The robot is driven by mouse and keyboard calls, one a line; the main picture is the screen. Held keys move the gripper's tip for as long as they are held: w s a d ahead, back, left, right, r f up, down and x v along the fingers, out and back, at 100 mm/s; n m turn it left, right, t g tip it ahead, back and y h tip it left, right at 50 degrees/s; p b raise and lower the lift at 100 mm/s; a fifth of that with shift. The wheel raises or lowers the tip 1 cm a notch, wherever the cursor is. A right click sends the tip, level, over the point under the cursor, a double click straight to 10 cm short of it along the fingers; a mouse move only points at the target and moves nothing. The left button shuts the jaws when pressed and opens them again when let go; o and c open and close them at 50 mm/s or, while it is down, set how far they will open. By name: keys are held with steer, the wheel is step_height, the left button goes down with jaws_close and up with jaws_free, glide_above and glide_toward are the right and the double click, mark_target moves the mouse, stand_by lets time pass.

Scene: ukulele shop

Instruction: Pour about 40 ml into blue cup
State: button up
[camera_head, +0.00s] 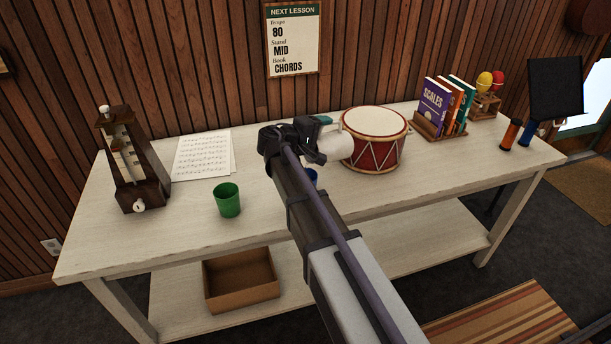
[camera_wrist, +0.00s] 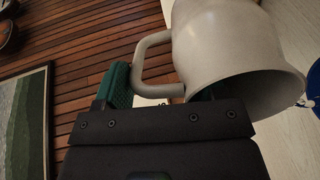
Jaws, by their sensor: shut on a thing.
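My gripper (camera_head: 315,140) is shut on the handle of a pale off-white jug (camera_head: 331,147), held above the table. In the wrist view the jug (camera_wrist: 235,50) fills the upper right, tilted, with its wide round end towards the lower right. A green finger pad (camera_wrist: 115,86) shows beside the handle. The blue cup (camera_head: 313,176) stands on the table, mostly hidden behind my arm in the head view. A blue edge of it (camera_wrist: 314,84) shows at the right side of the wrist view, apart from the jug. No liquid is visible.
A green cup (camera_head: 228,200) stands to the left of my arm. A red drum (camera_head: 373,142) is close to the right of the jug. A metronome (camera_head: 133,165), sheet music (camera_head: 203,155) and a book rack (camera_head: 440,127) are also on the table (camera_head: 100,235).

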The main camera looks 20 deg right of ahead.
steer(key=shift+r, duration=0.1)
stand_by(0.6)
steer(key=shift+r+p, duration=0.2)
steer(key=shift+p, duration=0.2)
steer(key=y+p, duration=0.1)
steer(key=p, duration=0.1)
steer(key=d+r+y+p, duration=0.1)
steer(key=p, duration=0.1)
steer(key=shift+w+d+r+g, duration=0.2)
steer(key=shift+w+r+g, duration=0.1)
steer(key=shift+g, duration=0.1)
steer(key=shift+c, duration=0.7)
steer(key=shift+d+f+y, duration=0.25)
steer(key=shift+d+f, duration=0.05)
steer(key=shift+f, duration=0.2)
steer(key=shift+d+f+y, duration=0.25)
steer(key=shift+f, duration=0.25)
jaws_close()
steer(key=shift+r+p, duration=0.25)
steer(key=shift+p, duration=0.15)
steer(key=shift+w+g+y+p, duration=0.15)
steer(key=shift+g+y+p, duration=0.15)
steer(key=shift+y+p, duration=0.15)
steer(key=shift+d+f, duration=0.2)
steer(key=shift+y, duration=0.25)
